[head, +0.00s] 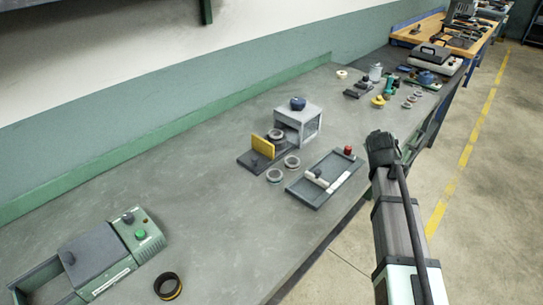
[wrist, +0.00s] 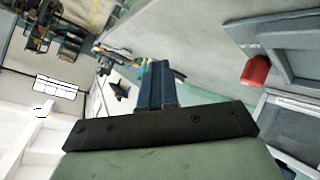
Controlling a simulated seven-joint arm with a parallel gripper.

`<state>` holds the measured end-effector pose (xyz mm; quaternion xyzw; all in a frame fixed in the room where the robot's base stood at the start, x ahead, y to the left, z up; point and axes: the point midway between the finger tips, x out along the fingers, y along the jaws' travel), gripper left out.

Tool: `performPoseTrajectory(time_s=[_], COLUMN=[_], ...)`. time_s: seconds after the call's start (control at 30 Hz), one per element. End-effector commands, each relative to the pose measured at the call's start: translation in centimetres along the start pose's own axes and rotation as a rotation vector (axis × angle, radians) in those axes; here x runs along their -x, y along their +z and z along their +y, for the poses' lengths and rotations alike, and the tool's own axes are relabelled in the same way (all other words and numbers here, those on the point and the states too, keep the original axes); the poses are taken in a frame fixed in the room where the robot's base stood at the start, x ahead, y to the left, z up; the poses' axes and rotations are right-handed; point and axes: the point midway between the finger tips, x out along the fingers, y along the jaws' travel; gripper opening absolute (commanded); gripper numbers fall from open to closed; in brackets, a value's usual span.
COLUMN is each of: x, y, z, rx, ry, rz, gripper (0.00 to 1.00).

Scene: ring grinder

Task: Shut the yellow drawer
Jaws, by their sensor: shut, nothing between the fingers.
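The yellow drawer front (head: 263,147) stands upright on a dark base, to the left of a grey box (head: 311,128). It is apart from the box, and a ring lies between them, so the drawer looks open. A dark knob shows on its left side. My gripper (head: 381,143) is at the table's front edge, well to the right of the drawer. In the wrist view my gripper (wrist: 160,72) has its fingers together, with nothing held. The drawer cannot be made out in the wrist view.
A grey tray (head: 309,194) lies between the drawer and the front edge; a red knob (head: 348,150) stands at its far end. Loose rings (head: 274,175) lie near the drawer. A green machine (head: 139,232) is at lower left. Bare table (head: 190,175) lies left of the drawer.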

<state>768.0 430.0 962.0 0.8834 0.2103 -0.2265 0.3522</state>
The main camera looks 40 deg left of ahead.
Motion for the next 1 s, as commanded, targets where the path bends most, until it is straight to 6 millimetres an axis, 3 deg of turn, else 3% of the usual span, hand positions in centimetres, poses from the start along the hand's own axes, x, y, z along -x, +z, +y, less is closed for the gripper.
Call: performPoseTrajectory(time_s=[0.03,0.3,0.6,0.8,1.0], x=[1.3,7.8,17.5,22.8,25.1], y=[-1.3,-6.0,-9.7,-10.7,-10.9], z=[-2.0,-11.1,-21.4,-26.0,-27.9], rx=[0.019,0.120,0.266,0.349,0.386], ry=[-0.028,-0.164,-0.334,-0.418,-0.454], rz=[0.000,-0.018,-0.035,-0.043,-0.046], gripper=[0.00,0.00,0.00,0.00,0.00])
